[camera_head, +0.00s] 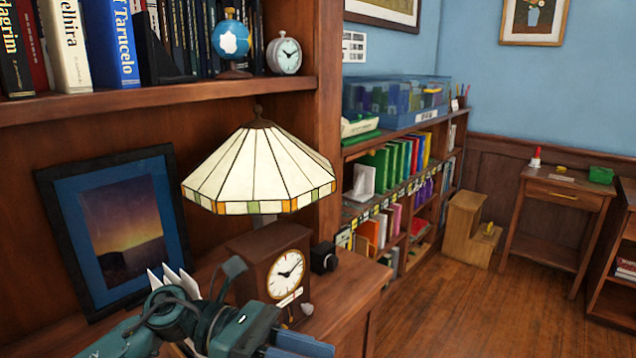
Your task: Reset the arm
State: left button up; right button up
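My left arm (190,318) comes in from the lower left, in front of the bookcase's lower counter. Its teal and dark links overlap the counter and the lower left of the wooden clock (268,262) in the picture. The blue end part of my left gripper (295,345) is at the bottom edge, partly cut off. Its fingertips do not show clearly, so I cannot tell whether it is open or holds anything. My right arm and gripper are not in view.
A stained-glass lamp (262,170), a framed sunset picture (122,230) and a small black object (323,257) stand close by. White pointed pieces (180,280) show behind my arm. A book shelf (190,95) overhangs. Open floor (480,305) lies right.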

pick_arm(q)
jog(key=w+a+f+n+t, duration=0.25)
jog(key=n+t, duration=0.75)
jog(key=n, duration=0.5)
jog(key=w+a+f+n+t, duration=0.15)
jog(key=f+n+t, duration=0.25)
jog(key=n+t, duration=0.9)
jog(key=s+a+f+n+g+y, duration=0.2)
jog(key=s+a+f+n+y, duration=0.1)
jog(key=f+n, duration=0.4)
jog(key=s+a+f+n+g+y, duration=0.3)
jog(key=s+f+n+y, duration=0.2)
jog(key=f+n, duration=0.3)
jog(key=s+a+f+n+g+y, duration=0.3)
jog(key=s+f+n+y, duration=0.1)
jog(key=f+n, duration=0.4)
jog(key=shift+s+f+y+p, duration=0.25)
jog(key=shift+y+p, duration=0.1)
jog(key=shift+y, duration=0.15)
